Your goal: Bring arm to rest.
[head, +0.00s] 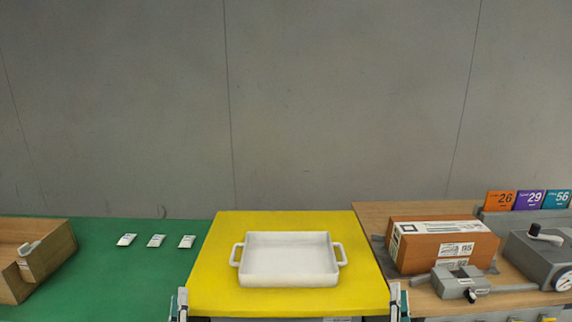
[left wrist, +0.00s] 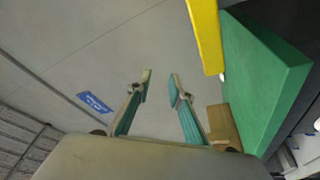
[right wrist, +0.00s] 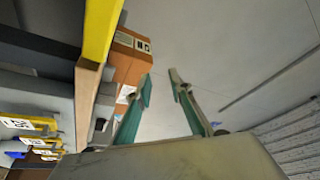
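My left gripper (head: 178,305) shows at the bottom of the head view, at the front left corner of the yellow table (head: 215,285). In the left wrist view the left gripper (left wrist: 160,84) has its two teal-padded fingers apart with nothing between them. My right gripper (head: 399,303) shows at the front right corner of the yellow table. In the right wrist view the right gripper (right wrist: 161,82) also has its fingers apart and empty. Most of both arms is out of the head view.
A white tray (head: 290,280) with two handles sits on the yellow table. The green table (head: 110,285) at left holds a wooden box (head: 60,250) and several small white cards (head: 156,241). At right are a cardboard box (head: 450,252), a scanner-like grey device (head: 462,284) and a grey machine (head: 540,262).

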